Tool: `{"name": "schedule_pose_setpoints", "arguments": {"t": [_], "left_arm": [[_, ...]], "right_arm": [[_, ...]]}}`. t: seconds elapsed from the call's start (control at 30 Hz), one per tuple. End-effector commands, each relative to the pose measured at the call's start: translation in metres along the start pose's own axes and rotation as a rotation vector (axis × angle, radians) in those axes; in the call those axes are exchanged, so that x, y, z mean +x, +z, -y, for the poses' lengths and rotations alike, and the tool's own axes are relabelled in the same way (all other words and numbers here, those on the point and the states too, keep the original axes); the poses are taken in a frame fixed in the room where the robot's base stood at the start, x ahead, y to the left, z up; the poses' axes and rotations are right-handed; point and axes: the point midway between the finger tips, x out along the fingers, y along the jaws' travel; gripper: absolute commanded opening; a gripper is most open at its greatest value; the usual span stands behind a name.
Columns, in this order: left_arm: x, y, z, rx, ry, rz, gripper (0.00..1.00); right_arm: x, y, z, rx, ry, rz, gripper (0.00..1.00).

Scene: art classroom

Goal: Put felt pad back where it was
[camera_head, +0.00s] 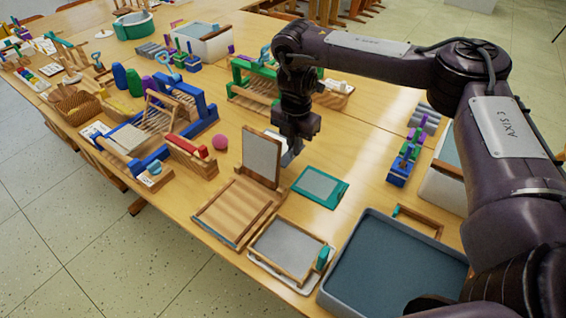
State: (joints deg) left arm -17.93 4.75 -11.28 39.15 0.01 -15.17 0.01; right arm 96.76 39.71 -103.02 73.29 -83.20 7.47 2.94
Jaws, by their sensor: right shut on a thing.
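A grey, flat, wood-edged panel (262,158), which looks like the felt pad, stands upright behind a slatted wooden tray (233,209). My right gripper (289,156) points down at the panel's right edge and is shut on it; the arm hides part of the fingertips. The panel's lower edge is close to the tray's back edge; I cannot tell whether they touch. My left gripper is not in view.
A teal board with a grey face (320,186) lies right of the gripper. A wood-framed grey pad (287,247) lies in front. A large grey-blue bin (393,265) stands front right. A pink ball (220,141) and blue rack (205,121) are left.

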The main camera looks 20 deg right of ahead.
Motion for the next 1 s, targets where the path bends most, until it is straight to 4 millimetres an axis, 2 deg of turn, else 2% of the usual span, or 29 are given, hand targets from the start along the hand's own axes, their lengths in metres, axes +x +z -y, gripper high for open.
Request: {"name": "schedule_pose_setpoints", "arguments": {"t": [0.03, 0.1, 0.27, 0.53, 0.9, 0.93, 1.0], "left_arm": [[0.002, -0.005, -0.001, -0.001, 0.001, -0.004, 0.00], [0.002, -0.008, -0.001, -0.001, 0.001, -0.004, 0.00], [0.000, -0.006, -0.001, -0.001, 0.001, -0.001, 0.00], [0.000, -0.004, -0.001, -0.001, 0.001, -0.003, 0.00], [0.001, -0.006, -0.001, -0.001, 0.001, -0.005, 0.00], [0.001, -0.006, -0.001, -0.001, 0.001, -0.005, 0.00], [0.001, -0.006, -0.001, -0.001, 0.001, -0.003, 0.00]], "right_arm": [[0.012, 0.000, 0.001, 0.001, -0.003, 0.000, 0.00], [0.021, 0.000, 0.000, 0.001, -0.001, 0.000, 0.00], [0.031, 0.000, 0.000, 0.001, 0.000, 0.002, 0.00], [0.065, 0.000, 0.000, 0.000, -0.001, 0.001, 0.00], [0.070, 0.000, 0.000, 0.001, 0.000, 0.001, 0.00], [0.070, 0.000, 0.000, 0.001, 0.001, 0.001, 0.09], [0.069, 0.000, 0.000, 0.001, 0.001, 0.001, 0.18]]}}
